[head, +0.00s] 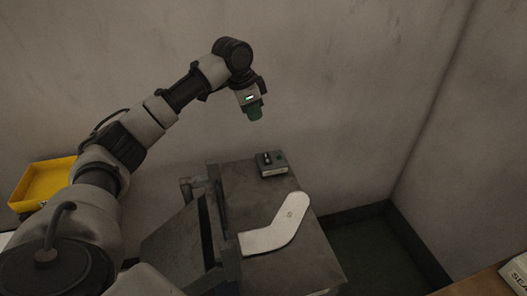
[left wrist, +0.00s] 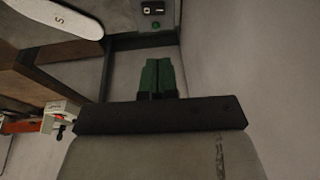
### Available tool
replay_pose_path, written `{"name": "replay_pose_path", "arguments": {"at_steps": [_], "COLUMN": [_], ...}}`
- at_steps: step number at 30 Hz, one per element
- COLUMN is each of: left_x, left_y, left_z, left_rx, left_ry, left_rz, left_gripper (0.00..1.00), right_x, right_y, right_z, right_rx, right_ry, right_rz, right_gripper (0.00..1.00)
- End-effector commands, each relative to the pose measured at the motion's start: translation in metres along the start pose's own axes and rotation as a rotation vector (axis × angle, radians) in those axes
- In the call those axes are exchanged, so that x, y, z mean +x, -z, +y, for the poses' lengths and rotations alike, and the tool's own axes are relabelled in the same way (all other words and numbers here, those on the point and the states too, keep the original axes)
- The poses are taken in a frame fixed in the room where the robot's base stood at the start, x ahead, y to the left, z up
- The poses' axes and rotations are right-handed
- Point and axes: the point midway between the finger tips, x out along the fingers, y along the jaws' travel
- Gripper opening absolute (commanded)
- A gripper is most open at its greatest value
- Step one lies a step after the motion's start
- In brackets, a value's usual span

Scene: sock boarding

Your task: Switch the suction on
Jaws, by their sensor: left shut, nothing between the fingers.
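A small grey switch box (head: 271,164) sits at the back of the dark table, with a black switch and a green button on its top. It also shows at the top of the left wrist view (left wrist: 153,14), where its green button (left wrist: 156,25) is visible. My left gripper (head: 255,114) has green fingers and hangs above and behind the box, apart from it. The fingers are together and empty; they also show in the left wrist view (left wrist: 157,74). My right gripper is not in view.
A white sock-shaped board (head: 278,226) lies on the dark table (head: 305,262) in front of the box. A yellow tray (head: 44,183) stands at the left. A wall rises close behind the table. A wooden surface (head: 480,284) is at the lower right.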

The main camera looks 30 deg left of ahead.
Motion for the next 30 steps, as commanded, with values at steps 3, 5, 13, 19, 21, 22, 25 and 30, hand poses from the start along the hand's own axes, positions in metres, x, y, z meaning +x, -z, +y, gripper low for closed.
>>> {"name": "replay_pose_path", "arguments": {"at_steps": [3,5,13,19,21,22,25,30], "left_x": [0.0,0.0,0.006,0.037,0.053,0.06,0.081,0.113], "left_y": [0.0,0.0,0.0,0.0,-0.001,-0.001,0.0,-0.004], "left_z": [0.0,0.0,0.0,0.001,0.001,0.001,0.001,-0.001], "left_rx": [0.0,0.0,0.0,0.0,0.0,-0.001,0.0,-0.001], "left_ry": [0.001,0.001,-0.001,-0.002,-0.002,-0.003,-0.002,-0.001], "left_rz": [0.001,0.001,-0.001,-0.003,-0.003,-0.003,-0.002,-0.004], "left_gripper": [0.0,0.0,0.0,0.0,0.0,0.0,0.0,0.0], "right_x": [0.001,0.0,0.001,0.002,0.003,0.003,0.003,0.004], "right_y": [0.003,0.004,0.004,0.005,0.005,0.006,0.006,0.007], "right_z": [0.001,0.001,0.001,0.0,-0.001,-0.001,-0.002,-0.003], "right_rx": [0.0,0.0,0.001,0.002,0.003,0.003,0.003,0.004], "right_ry": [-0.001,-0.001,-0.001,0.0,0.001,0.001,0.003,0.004], "right_rz": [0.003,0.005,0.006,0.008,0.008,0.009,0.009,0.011], "right_gripper": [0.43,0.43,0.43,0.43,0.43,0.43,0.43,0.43]}}
